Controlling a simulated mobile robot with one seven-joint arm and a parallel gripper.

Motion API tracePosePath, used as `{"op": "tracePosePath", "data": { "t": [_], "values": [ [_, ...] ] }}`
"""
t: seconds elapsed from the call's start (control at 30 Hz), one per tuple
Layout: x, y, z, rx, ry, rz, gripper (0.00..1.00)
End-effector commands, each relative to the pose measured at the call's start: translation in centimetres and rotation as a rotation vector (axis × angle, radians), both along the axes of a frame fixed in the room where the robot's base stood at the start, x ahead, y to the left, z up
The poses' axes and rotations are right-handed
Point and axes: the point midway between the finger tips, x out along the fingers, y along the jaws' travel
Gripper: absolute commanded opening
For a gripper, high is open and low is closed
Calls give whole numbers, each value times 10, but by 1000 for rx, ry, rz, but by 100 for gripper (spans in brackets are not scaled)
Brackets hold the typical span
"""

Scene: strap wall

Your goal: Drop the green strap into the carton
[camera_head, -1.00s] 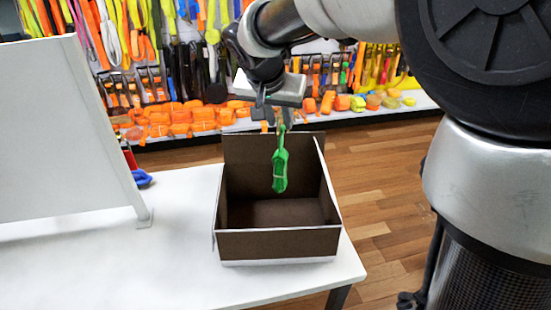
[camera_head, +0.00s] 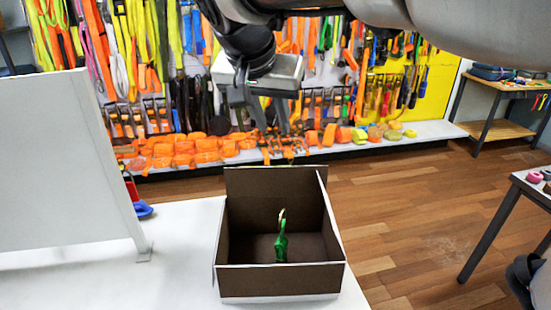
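The green strap (camera_head: 281,248) is inside the open brown carton (camera_head: 280,282), showing against its dark inner walls near the middle. The carton stands on the white table, open at the top, with its back flap upright. My gripper (camera_head: 270,127) is above and behind the carton, apart from the strap, with its fingers spread and nothing visible between them. The lower end of the strap is hidden by the carton's front wall.
A white upright panel (camera_head: 65,165) stands on the white table (camera_head: 175,270) left of the carton. A blue object (camera_head: 143,210) shows beside the panel. Behind is a wall of hanging straps with a low shelf (camera_head: 385,141).

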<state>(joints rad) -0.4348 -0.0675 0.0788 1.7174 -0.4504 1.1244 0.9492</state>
Motion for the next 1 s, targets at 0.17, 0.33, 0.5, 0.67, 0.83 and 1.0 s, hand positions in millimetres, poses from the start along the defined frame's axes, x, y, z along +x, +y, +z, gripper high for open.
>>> {"op": "tracePosePath", "data": {
  "t": [0.17, 0.33, 0.5, 0.67, 0.83, 1.0],
  "values": [
    [-14, 5, 24, 0, -2, 2, 28],
    [-20, 7, 33, 0, 0, 2, 28],
    [-21, 7, 34, -1, 0, 2, 28],
    [-28, -5, 31, -4, 11, 12, 28],
    [-76, -67, 3, -15, 68, 100, 28],
    [-142, -118, -48, 0, 96, 213, 28]
  ]
}}
